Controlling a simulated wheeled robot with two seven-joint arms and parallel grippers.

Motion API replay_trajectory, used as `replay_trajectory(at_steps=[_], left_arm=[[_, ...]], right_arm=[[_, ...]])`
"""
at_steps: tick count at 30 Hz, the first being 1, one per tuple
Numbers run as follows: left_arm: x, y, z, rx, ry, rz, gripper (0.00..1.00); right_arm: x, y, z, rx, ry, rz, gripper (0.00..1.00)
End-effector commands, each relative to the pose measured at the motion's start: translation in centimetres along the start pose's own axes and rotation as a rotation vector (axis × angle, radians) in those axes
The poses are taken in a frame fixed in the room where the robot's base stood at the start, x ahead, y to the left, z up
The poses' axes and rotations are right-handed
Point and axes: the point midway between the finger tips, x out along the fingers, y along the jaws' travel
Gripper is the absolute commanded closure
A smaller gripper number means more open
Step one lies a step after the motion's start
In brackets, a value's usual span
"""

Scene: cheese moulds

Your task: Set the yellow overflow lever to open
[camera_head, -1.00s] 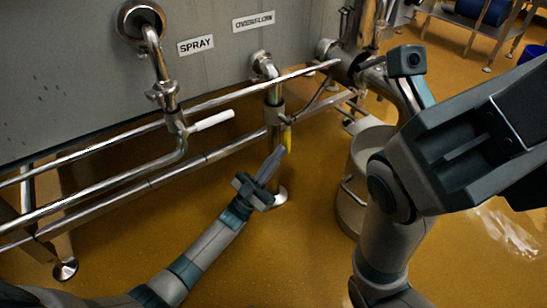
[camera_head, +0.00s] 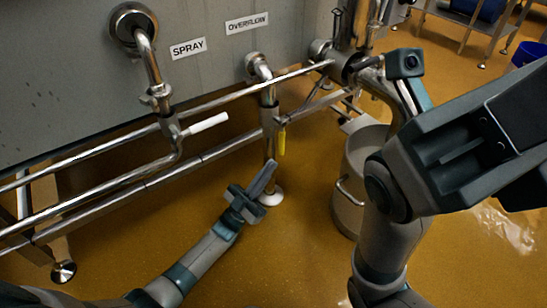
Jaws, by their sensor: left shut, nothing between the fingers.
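The yellow overflow lever (camera_head: 282,141) hangs down beside the vertical steel overflow pipe (camera_head: 269,125), below the OVERFLOW label (camera_head: 248,23). It lies roughly along the pipe. My left gripper (camera_head: 268,168) points up and right. Its fingers are together and empty. The fingertips are below and a little left of the lever's lower end, with a visible gap, and overlap the lower pipe in the picture.
A white-handled lever (camera_head: 205,124) sticks out sideways from the spray pipe (camera_head: 157,85). Long steel rails (camera_head: 105,149) run along the vat's grey wall (camera_head: 75,60). A steel bucket-like vessel (camera_head: 349,190) stands on the ochre floor behind my right arm. Floor in front is clear.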

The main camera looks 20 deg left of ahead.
Motion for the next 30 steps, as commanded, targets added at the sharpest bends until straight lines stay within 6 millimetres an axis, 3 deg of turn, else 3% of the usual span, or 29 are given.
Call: replay_trajectory(at_steps=[3, 9, 26, 30], left_arm=[[-1.6, -0.2, -0.3, 0.001, 0.004, -0.002, 1.0], [-3.1, -0.3, -0.6, 0.003, 0.013, -0.002, 1.0], [-3.3, -0.4, -0.7, 0.003, 0.015, -0.003, 1.0], [-3.0, -0.4, -0.9, 0.003, 0.0, -0.009, 1.0]], right_arm=[[0.2, 0.0, 0.2, 0.0, -0.003, -0.001, 0.69], [0.0, 0.0, 0.4, -0.001, -0.014, 0.001, 0.69], [0.5, 0.0, 0.2, 0.002, 0.001, 0.003, 0.69], [0.6, 0.4, 1.3, -0.004, -0.027, 0.007, 0.69]])
